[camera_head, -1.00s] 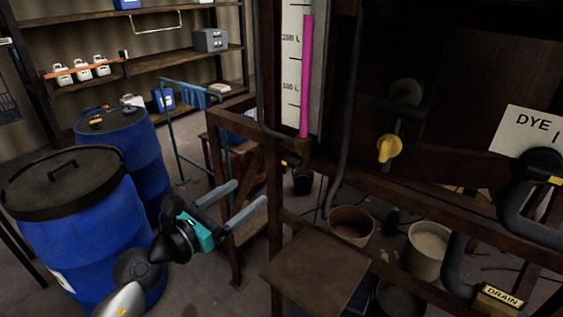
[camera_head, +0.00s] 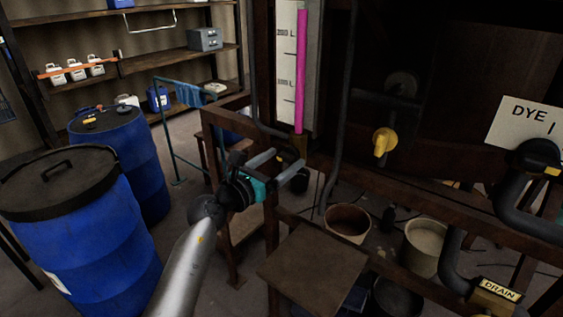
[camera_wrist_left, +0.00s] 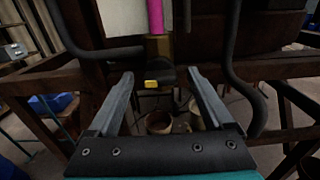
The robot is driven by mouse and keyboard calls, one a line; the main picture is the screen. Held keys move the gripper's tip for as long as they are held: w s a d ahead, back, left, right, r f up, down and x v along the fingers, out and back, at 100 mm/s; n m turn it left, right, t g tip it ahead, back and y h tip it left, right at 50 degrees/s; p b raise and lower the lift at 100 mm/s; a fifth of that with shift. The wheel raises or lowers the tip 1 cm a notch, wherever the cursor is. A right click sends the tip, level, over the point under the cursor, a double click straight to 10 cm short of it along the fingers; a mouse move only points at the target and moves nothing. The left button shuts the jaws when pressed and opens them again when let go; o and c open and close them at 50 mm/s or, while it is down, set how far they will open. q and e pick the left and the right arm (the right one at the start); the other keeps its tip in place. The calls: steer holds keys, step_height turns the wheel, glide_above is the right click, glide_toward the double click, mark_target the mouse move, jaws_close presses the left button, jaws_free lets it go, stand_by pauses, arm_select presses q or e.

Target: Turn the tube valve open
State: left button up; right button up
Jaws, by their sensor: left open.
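The sight tube with its magenta column (camera_head: 301,70) stands on a white scale board marked in litres. At its foot, the tube valve, dark with a small yellow tip (camera_wrist_left: 151,84), shows between my fingers in the left wrist view. In the head view the valve is mostly hidden or too dark to make out beside my fingers. My left gripper (camera_head: 283,164) is open and empty, its fingers pointing toward the tube's foot. In the left wrist view its fingertips (camera_wrist_left: 161,74) lie either side of the valve; I cannot tell whether they touch it. My right gripper is not in view.
A yellow valve handle (camera_head: 384,142) is on the dark vat to the right. DYE (camera_head: 525,122) and DRAIN (camera_head: 499,290) signs mark pipes at the far right. A wooden stool (camera_head: 312,268) and buckets (camera_head: 347,223) stand below. Blue drums (camera_head: 75,235) stand left.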

arm_select(q)
steer(key=shift+w+d, duration=0.1)
jaws_close()
stand_by(0.8)
